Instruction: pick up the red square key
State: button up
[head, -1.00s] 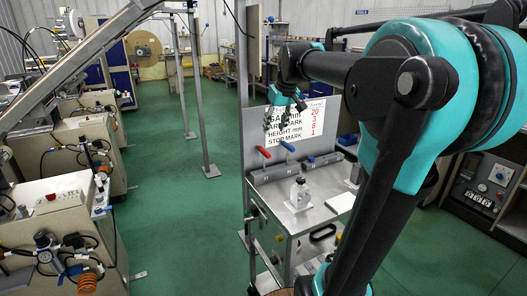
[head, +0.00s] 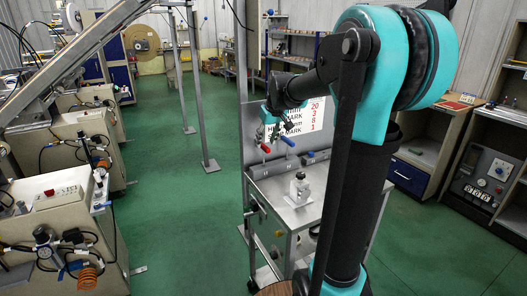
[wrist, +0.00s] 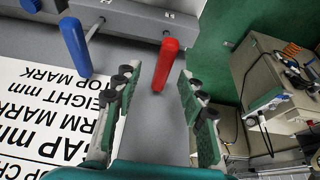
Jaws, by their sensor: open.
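The red key handle (head: 265,148) sticks up at the left of the grey blocks on the metal cabinet, in front of the upright panel. In the wrist view the red handle (wrist: 166,64) lies between and just beyond my fingertips. My gripper (wrist: 158,78) is open and empty, with its two green fingers apart on either side of the line to the handle. In the head view my gripper (head: 283,128) hangs just above the handles, partly hiding the white sign. I cannot tell whether any finger touches the red handle.
A blue key handle (wrist: 76,46) stands close beside the red one; it also shows in the head view (head: 287,141). The panel with the white sign (wrist: 40,110) is close behind. A small bottle-like item (head: 299,188) stands on the cabinet top (head: 325,200).

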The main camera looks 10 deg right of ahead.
aim_at(264, 145)
jog(key=x, duration=0.5)
jog(key=shift+a, duration=0.2)
jog(key=shift+c, duration=0.3)
grip_shut()
